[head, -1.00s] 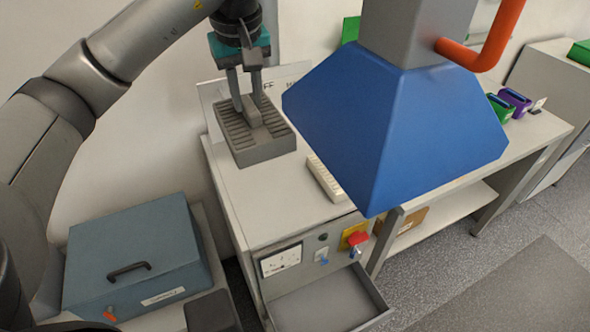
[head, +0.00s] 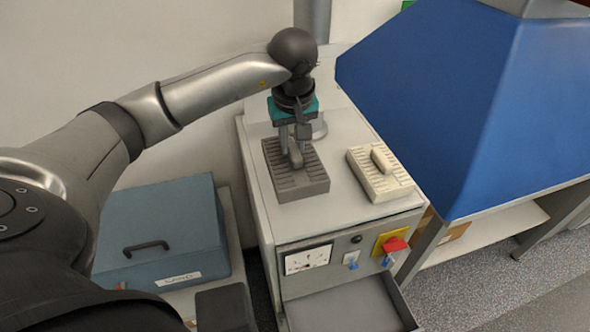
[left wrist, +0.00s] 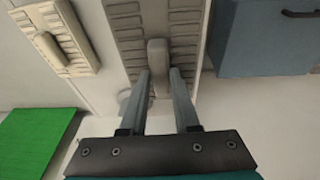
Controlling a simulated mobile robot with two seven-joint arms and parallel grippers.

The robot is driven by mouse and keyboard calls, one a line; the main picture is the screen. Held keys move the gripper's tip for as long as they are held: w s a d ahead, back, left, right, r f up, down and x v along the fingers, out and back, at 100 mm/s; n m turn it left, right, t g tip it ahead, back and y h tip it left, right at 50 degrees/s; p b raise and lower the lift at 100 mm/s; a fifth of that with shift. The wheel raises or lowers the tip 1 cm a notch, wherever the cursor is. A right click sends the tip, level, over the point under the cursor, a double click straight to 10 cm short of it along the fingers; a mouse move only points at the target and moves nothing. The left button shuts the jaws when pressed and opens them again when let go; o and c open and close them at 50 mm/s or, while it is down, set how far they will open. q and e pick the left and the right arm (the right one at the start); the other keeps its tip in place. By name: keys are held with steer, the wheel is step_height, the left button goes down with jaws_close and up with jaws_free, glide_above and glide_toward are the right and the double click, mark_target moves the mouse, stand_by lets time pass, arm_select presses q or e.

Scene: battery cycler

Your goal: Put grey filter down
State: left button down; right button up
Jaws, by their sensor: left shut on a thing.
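The grey filter (head: 312,188) is a dark grey slatted block with a raised handle on top. In the head view it is over the left part of the bench top, left of the cream filter. It looks level and at or very near the surface; I cannot tell whether it touches. My left gripper (head: 294,148) comes down from above and is shut on the filter's handle. The left wrist view shows the filter (left wrist: 129,30) with its handle between the fingers (left wrist: 158,78). My right gripper is not in view.
The cream filter (head: 365,176) lies close by on the bench top (head: 262,220). A big blue hood (head: 450,90) fills the right side. An open drawer (head: 350,305) juts out below a panel with a meter and red knob. A blue-grey box (head: 165,225) stands at left.

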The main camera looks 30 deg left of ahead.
mark_target(293, 168)
arm_select(q)
steer(key=x, duration=0.2)
steer(key=s+x, duration=0.1)
steer(key=x, duration=0.2)
steer(key=d+x, duration=0.1)
steer(key=x, duration=0.2)
steer(key=shift+s+f, duration=0.15)
steer(key=shift+s, duration=0.05)
steer(key=shift+d, duration=0.1)
steer(key=c, duration=1.1)
jaws_free()
steer(key=shift+f, duration=0.2)
steer(key=o, duration=0.5)
steer(key=shift+c, duration=0.2)
steer(key=shift+r, duration=0.15)
steer(key=shift+r, duration=0.4)
steer(key=v, duration=1.1)
steer(key=shift+s+d+r, duration=0.1)
steer(key=shift+s, duration=0.1)
